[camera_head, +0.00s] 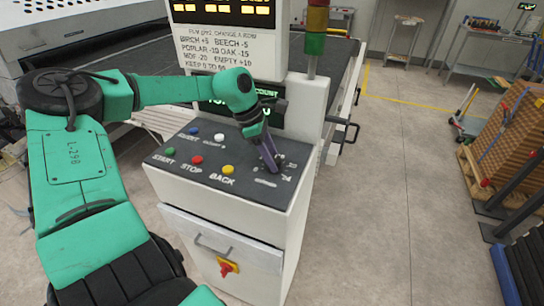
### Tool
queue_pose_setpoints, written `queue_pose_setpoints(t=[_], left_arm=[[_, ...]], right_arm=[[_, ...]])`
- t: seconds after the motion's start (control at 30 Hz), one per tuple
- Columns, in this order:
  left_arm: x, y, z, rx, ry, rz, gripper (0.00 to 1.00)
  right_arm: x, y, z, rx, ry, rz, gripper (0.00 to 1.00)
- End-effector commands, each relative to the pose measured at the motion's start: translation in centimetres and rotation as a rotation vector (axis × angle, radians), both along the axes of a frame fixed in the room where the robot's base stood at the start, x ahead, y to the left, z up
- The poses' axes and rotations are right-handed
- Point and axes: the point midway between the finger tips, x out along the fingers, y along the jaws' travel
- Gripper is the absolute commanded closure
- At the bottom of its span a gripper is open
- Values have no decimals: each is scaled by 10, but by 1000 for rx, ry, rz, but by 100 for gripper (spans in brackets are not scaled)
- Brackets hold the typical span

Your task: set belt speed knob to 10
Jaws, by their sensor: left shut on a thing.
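The control console (226,225) stands in the middle of the view, with a dark sloped panel on top. My left gripper (268,167) points down at the right part of this panel, where a printed dial scale (287,180) partly shows. It is shut at the belt speed knob, which is hidden behind the fingers. The knob's pointer and setting cannot be read. My right gripper is not in view.
The panel has a green button (170,151), red button (196,160), yellow button (228,169), blue button (194,130) and white button (219,138). A red-yellow switch (227,267) is on the front. A signal tower (316,30) rises behind. Open floor (385,190) lies right.

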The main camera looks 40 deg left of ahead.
Motion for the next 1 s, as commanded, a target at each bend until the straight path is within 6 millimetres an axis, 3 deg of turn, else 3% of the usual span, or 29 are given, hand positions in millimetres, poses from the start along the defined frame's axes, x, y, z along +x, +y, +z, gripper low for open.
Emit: queue_pose_setpoints(t=[0.47,1.0], left_arm=[[0,-1,-1,0,-9,275,100],[-1,-4,-4,2,-11,785,100]], right_arm=[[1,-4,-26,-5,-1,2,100],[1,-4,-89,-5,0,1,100]])
